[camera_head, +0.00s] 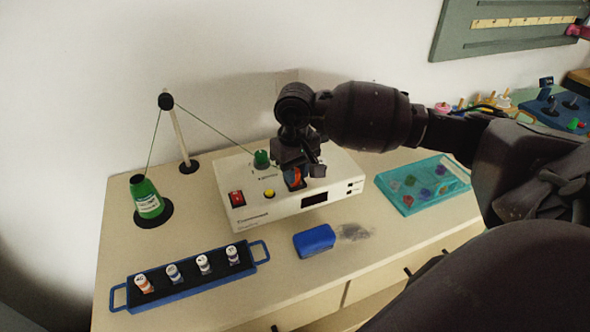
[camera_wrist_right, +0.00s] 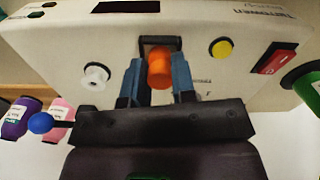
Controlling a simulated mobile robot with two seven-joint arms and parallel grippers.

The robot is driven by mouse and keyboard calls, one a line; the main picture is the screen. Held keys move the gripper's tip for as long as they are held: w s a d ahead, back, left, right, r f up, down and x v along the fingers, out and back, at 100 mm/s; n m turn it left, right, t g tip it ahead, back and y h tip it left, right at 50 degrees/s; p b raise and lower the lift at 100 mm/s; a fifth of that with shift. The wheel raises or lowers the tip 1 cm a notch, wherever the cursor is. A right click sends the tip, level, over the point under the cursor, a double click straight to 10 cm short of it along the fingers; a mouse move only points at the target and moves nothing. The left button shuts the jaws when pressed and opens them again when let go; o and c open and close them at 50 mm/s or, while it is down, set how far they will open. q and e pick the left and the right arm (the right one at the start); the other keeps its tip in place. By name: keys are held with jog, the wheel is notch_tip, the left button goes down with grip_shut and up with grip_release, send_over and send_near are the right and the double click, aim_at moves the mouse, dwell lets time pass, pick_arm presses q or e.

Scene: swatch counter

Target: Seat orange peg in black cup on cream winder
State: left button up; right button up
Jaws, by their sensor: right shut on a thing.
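The cream winder (camera_head: 240,219) stands on the counter, and its face fills the upper wrist view (camera_wrist_right: 220,20). My right gripper (camera_head: 295,180) is over the middle of the winder. In the right wrist view its two blue-grey fingers (camera_wrist_right: 158,80) are shut on the orange peg (camera_wrist_right: 160,68), one on each side. A small patch of the peg also shows in the head view (camera_head: 293,174). A black rim (camera_wrist_right: 160,42), likely the black cup, shows just beyond the peg. I cannot tell whether the peg is inside it. My left gripper is not in view.
A green thread cone (camera_head: 148,203) and thread post (camera_head: 182,140) stand left. A blue block (camera_head: 314,241), blue spool tray (camera_head: 258,253) and teal tray (camera_head: 398,201) lie around it.

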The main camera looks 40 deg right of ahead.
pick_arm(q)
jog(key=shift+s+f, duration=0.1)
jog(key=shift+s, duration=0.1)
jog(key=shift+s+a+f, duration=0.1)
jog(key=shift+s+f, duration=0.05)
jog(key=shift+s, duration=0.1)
pick_arm(e)
jog(key=o, duration=1)
jog(key=shift+c, duration=0.2)
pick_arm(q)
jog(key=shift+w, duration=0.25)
pick_arm(e)
notch_tip(320, 180, up, 11)
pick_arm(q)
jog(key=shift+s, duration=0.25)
pick_arm(e)
jog(key=shift+f, duration=0.1)
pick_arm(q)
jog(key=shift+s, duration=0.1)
pick_arm(e)
jog(key=shift+s, duration=0.1)
